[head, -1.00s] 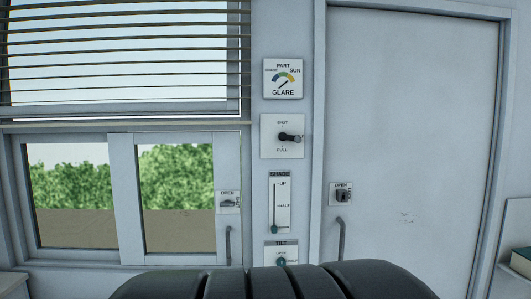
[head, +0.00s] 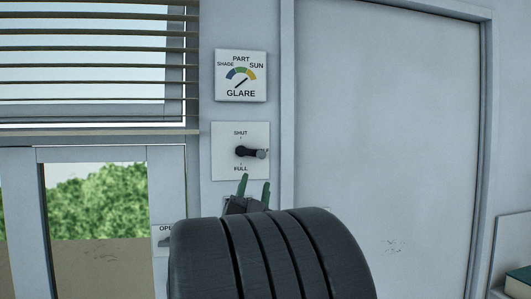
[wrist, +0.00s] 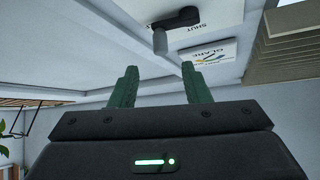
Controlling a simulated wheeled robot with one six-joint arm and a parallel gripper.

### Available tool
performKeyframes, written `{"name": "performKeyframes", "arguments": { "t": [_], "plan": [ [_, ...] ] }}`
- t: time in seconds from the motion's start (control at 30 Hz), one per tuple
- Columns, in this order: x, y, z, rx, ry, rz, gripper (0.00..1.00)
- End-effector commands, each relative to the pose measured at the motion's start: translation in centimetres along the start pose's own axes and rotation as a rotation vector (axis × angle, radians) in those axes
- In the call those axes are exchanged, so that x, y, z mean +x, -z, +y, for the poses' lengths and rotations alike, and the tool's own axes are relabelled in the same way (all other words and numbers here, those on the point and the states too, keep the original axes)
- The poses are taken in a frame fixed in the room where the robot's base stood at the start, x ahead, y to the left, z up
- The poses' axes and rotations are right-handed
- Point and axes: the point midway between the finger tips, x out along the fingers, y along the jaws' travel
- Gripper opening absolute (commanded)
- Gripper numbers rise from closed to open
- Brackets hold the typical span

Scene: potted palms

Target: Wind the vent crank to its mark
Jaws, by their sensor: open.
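The vent crank (head: 250,153) is a black arm with a grey knob at its right end. The crank arm points right, between the two marks. In the wrist view the crank (wrist: 175,24) and its knob are beyond the fingertips. My gripper (head: 254,186) has green fingers, spread apart and empty, just below the crank. It also shows open in the wrist view (wrist: 160,72), apart from the knob.
A GLARE dial (head: 241,75) is above the crank plate, its needle pointing to the upper right. A window with blinds (head: 90,75) is at left, a closed door (head: 385,140) at right. My dark arm hides the lower wall controls. A book (head: 516,277) lies at far right.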

Motion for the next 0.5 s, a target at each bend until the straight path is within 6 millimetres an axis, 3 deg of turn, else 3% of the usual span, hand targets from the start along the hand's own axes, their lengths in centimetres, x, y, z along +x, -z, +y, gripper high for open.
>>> {"name": "performKeyframes", "arguments": {
  "t": [0.5],
  "plan": [
    [10.2,0.2,-0.1,-0.003,0.000,-0.004,0.43]
  ]
}}
